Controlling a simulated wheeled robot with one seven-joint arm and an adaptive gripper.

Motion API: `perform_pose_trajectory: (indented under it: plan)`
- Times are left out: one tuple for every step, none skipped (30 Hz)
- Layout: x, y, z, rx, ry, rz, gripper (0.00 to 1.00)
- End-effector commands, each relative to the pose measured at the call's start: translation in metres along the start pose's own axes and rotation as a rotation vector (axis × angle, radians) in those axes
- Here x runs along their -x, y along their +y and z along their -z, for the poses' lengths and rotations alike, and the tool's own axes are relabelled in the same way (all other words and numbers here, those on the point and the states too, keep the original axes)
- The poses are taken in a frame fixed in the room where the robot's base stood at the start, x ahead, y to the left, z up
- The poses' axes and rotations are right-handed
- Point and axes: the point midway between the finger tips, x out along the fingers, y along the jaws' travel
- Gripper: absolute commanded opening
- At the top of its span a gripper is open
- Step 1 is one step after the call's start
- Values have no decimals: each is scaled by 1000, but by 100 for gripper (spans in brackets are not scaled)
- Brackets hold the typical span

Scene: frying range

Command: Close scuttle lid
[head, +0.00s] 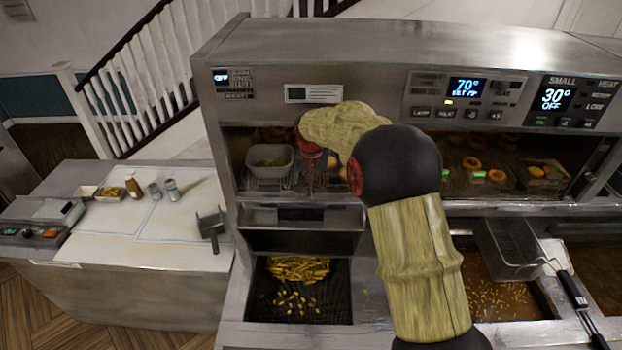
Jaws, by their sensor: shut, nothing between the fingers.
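The fry scuttle seems to be the dark basin (262,305) at the lower middle of the head view. Several fries (298,270) lie in it, piled at the back and scattered in front. A metal panel (335,242) stands upright behind the basin, and I cannot tell whether it is the lid. The basin is uncovered from above. My gripper (312,183) is small and dark in this view, above and behind the basin, in front of the lit shelf. It points down, shut and empty. I cannot tell whether it touches anything.
A metal container (270,157) with food stands on the shelf left of my gripper. A wire fry basket (510,248) sits over the fryer at right. My arm hides the middle.

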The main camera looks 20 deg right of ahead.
Motion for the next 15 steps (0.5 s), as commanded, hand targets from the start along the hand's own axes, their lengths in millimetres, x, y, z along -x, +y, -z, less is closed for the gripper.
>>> perform_pose_trajectory:
  plan:
    - [-8, 0, 0, 0, -2, -1, 0]
    - [-13, 0, 0, 0, -2, 0, 0]
    - [-20, 0, 0, 0, -2, -1, 0]
    - [-25, 0, 0, 0, -2, -1, 0]
    - [-30, 0, 0, 0, -2, -1, 0]
    - [-36, 0, 0, 0, -2, -1, 0]
    - [-34, 0, -2, 1, 1, 0, 0]
    - [-30, -1, -6, 1, 3, 1, 0]
    - [-28, -1, -12, 1, 2, 1, 0]
    - [-27, -1, -15, 1, 2, 1, 0]
    - [-26, -1, -18, 1, 2, 1, 0]
    - [-25, -1, -23, 1, 1, 1, 0]
    - [-24, -1, -26, 1, 2, 1, 0]
    - [-23, -1, -28, 1, 2, 1, 0]
    - [-23, 0, -31, 1, 1, 1, 0]
